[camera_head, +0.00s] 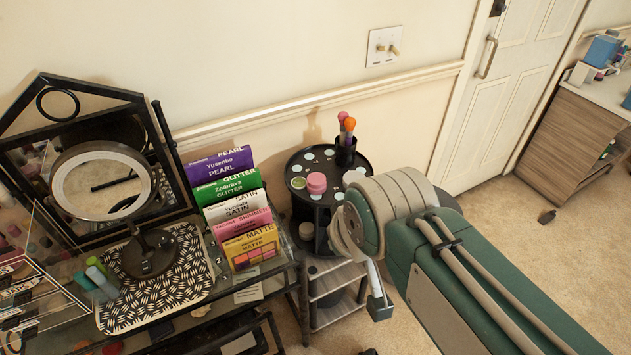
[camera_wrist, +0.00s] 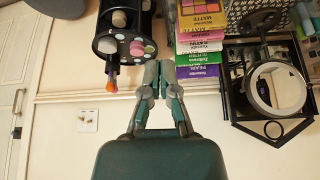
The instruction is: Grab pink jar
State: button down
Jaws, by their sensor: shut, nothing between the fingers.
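The pink jar (camera_head: 316,183) stands on the round black top of a small rotating stand (camera_head: 296,198), near its middle. In the wrist view, which is upside down, a pink round shape (camera_wrist: 137,48) on the stand appears to be the same jar. My gripper (camera_wrist: 159,72) is shut and empty in the wrist view, its fingertips just to the right of the stand in the picture. It is apart from the jar.
A black cup of brushes (camera_head: 345,150) stands at the stand's back edge. Upright colored palettes (camera_head: 235,205) stand close to its left. A round mirror (camera_head: 103,190) and patterned tray (camera_head: 190,285) are farther left. The wall (camera_head: 260,60) is behind; open floor (camera_head: 535,255) lies right.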

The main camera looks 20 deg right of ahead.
jog(key=c, duration=1)
grip_release()
jog(key=o, duration=0.5)
jog(key=shift+w, duration=0.3)
jog(key=shift+c, duration=0.2)
jog(key=o, duration=0.5)
jog(key=w, duration=0.4)
jog(key=shift+d+r, duration=0.25)
jog(key=shift+d, duration=0.05)
jog(key=shift+o, duration=0.2)
send_over(317, 179)
jog(key=s, duration=0.4)
notch_tip(317, 179, down, 14)
jog(key=shift+m+g, duration=0.4)
jog(key=shift+x, duration=5.4)
